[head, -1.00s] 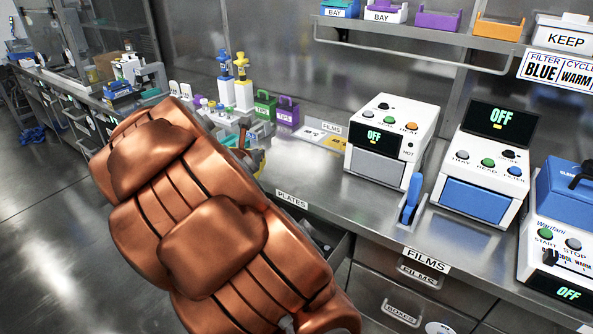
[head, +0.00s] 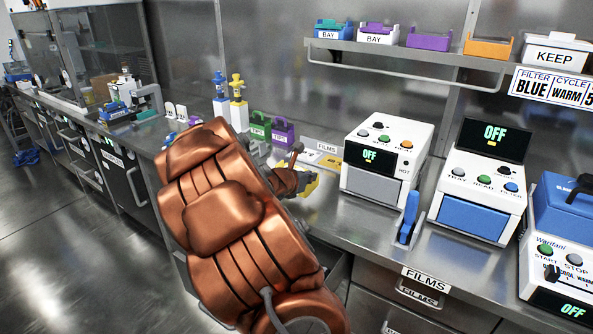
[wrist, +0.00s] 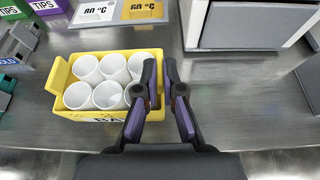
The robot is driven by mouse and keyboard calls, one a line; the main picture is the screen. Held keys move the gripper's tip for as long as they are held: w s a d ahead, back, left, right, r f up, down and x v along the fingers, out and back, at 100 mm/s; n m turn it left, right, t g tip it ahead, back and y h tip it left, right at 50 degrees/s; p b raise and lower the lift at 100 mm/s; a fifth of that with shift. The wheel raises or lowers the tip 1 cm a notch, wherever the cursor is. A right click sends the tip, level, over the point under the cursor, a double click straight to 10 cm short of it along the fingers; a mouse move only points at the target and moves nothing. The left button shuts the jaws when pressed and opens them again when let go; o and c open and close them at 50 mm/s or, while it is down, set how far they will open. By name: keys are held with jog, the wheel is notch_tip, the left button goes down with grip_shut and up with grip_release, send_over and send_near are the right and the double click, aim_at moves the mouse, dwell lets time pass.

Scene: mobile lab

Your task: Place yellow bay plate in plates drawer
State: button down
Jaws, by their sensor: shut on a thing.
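The yellow bay plate (wrist: 108,119) holds several white round wells or cups and shows upright in the wrist view, over the steel counter. My gripper (wrist: 163,75) is shut on its right end wall. In the head view, the yellow plate (head: 309,186) shows only partly beyond my copper-coloured arm. I cannot tell whether it rests on the counter or hangs just above it. The plates drawer (head: 338,270) shows as an open dark gap under the counter edge, mostly hidden by my arm. Its label is hidden.
A white device with a grey door (head: 376,184) stands right of the plate, with a blue-handled tool (head: 409,218) beside it. Green and purple tips boxes (head: 283,131) and temperature cards (wrist: 146,10) lie behind.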

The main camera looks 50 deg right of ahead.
jog(key=shift+w+d+f+p, duration=0.55)
jog(key=shift+w+d+f, duration=0.4)
jog(key=shift+w, duration=0.5)
jog(key=shift+w+d+f+p, duration=0.6)
jog(key=shift+w+d, duration=0.6)
jog(key=shift+w, duration=0.25)
jog(key=shift+w+d+f+p, duration=0.5)
jog(key=shift+w+d+f, duration=0.45)
jog(key=shift+w, duration=0.5)
jog(key=shift+d+r, duration=0.1)
jog(key=shift+r, duration=0.1)
jog(key=shift+f, duration=0.15)
jog(key=c, duration=1.8)
grip_release()
jog(key=o, duration=0.5)
